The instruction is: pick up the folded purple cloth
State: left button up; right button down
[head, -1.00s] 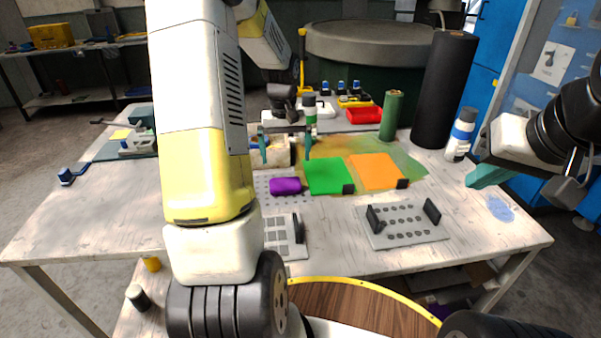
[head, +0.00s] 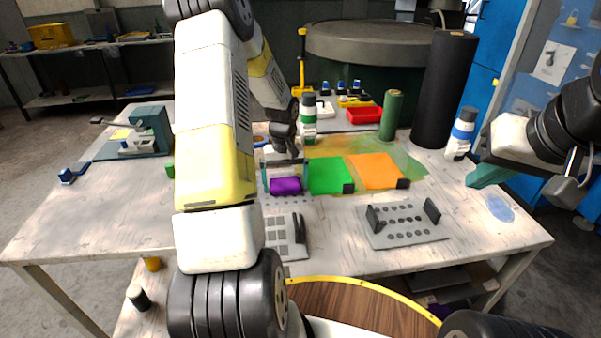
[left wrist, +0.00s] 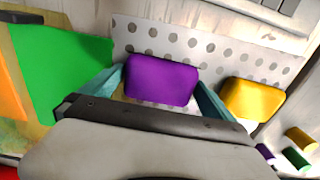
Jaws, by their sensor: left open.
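The folded purple cloth (head: 286,186) lies on a light perforated plate on the table, left of the green sheet. In the left wrist view the purple cloth (left wrist: 161,80) sits between the two teal fingers of my left gripper (left wrist: 160,95). In the head view my left gripper (head: 285,180) is over the cloth, one finger on each side. The fingers are open, with a small gap visible on the sides. My right gripper (head: 490,174) is at the right edge of the table, away from the cloth; its finger opening is not clear.
A green sheet (head: 327,173) and an orange sheet (head: 374,170) lie right of the cloth. A yellow folded piece (left wrist: 252,100) lies close beside my left gripper in the wrist view. A grey hole plate (head: 403,234) with black handles stands nearer the front.

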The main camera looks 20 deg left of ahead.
aim_at(287, 182)
pick_arm(q)
jog(key=c, duration=1.1)
jog(key=shift+r, duration=0.15)
jog(key=shift+r, duration=0.25)
jog(key=r, duration=0.3)
jog(key=shift+s+d, duration=0.1)
jog(key=shift+d, duration=0.2)
jog(key=s+d, duration=0.2)
jog(key=d, duration=0.2)
jog(key=s+d, duration=0.2)
jog(key=d, duration=0.3)
jog(key=s+d+r, duration=0.1)
jog(key=s+d, duration=0.1)
jog(key=d, duration=0.2)
jog(key=shift+s+d+r, duration=0.1)
jog(key=shift+s+d, duration=0.25)
jog(key=shift+d, duration=0.05)
